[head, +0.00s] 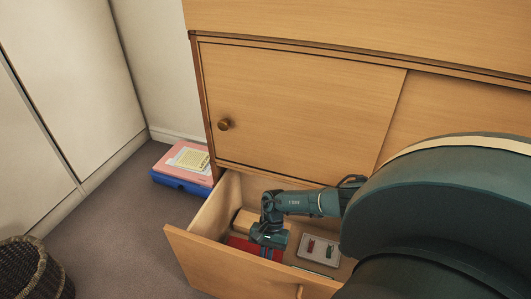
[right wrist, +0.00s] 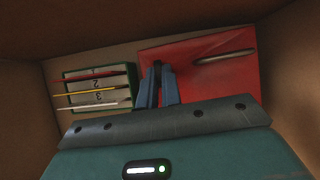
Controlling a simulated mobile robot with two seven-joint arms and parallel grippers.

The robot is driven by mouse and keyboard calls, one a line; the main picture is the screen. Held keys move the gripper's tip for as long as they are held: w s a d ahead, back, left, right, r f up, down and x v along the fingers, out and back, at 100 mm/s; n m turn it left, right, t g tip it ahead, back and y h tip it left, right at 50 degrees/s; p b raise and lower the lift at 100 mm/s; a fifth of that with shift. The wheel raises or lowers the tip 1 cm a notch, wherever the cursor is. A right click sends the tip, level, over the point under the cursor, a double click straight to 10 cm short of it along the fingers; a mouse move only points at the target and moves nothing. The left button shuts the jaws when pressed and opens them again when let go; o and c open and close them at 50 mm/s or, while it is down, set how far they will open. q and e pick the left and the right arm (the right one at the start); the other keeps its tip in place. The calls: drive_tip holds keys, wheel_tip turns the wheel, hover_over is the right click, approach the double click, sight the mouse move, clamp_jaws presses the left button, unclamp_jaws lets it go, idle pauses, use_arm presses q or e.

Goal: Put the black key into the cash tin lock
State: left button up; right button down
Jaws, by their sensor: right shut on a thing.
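My right gripper (head: 268,240) reaches down into the open drawer. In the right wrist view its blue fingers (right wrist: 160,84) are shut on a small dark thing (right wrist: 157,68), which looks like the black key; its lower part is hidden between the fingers. A red flat-topped box with a grey bar handle, apparently the cash tin (right wrist: 212,80), lies under and right of the fingertips. The red tin (head: 240,243) is partly hidden by my gripper in the head view. I cannot make out its lock, or whether the key touches it. My left gripper is not in view.
The drawer (head: 205,262) has raised walls close around the gripper. A pale numbered panel with coloured strips (right wrist: 98,88) lies left of the tin in the wrist view. A grey tray (head: 318,262) holds small red and green items. A wicker basket (head: 30,270) stands on the floor.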

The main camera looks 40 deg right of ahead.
drive_tip(key=shift+f, duration=1.75)
idle(1.5)
drive_tip(key=c, duration=1.6)
unclamp_jaws()
drive_tip(key=o, duration=0.6)
drive_tip(key=shift+c, duration=0.2)
drive_tip(key=shift+r, duration=0.1)
